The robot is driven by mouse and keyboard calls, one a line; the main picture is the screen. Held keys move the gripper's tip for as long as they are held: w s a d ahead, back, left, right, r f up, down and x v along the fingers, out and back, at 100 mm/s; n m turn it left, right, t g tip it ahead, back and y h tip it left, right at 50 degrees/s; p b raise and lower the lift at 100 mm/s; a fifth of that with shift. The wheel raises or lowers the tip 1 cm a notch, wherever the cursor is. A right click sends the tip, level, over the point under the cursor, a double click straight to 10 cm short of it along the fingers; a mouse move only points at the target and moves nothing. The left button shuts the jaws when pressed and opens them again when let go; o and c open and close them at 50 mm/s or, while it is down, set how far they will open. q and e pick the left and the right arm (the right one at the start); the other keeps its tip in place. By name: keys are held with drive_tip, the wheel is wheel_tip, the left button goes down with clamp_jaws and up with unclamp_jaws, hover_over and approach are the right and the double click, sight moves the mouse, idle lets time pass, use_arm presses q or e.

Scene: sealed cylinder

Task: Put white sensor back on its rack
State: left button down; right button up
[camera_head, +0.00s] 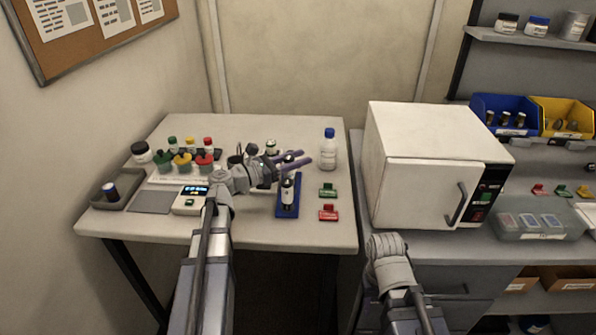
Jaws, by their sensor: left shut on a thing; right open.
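My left gripper (301,160) reaches in over the table from the left, its purple fingers pointing right. It is shut on a small dark-topped piece (289,158), which shows only in part between the fingers. I cannot tell clearly whether it is the white sensor. Just below stands a white cylinder with dark bands (288,190), upright in a blue stand (287,212). I cannot tell whether the held piece touches this cylinder. A pale rack (166,179) with green, yellow and red capped items stands left of the arm. My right arm shows at lower right, but its gripper does not.
A green clip (328,191) and a red clip (328,213) lie right of the stand. A blue-capped bottle (328,150) stands behind. A grey tray (113,192) and a small display box (190,201) are at left. A white oven (425,165) stands right.

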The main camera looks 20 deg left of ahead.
use_arm(q)
drive_tip(key=shift+f+b, duration=0.95)
drive_tip(key=shift+f, duration=0.5)
drive_tip(key=shift+f, duration=0.15)
drive_tip(key=c, duration=0.8)
unclamp_jaws()
drive_tip(key=shift+r, duration=0.3)
drive_tip(key=v, duration=1.2)
drive_tip(key=shift+f, duration=0.15)
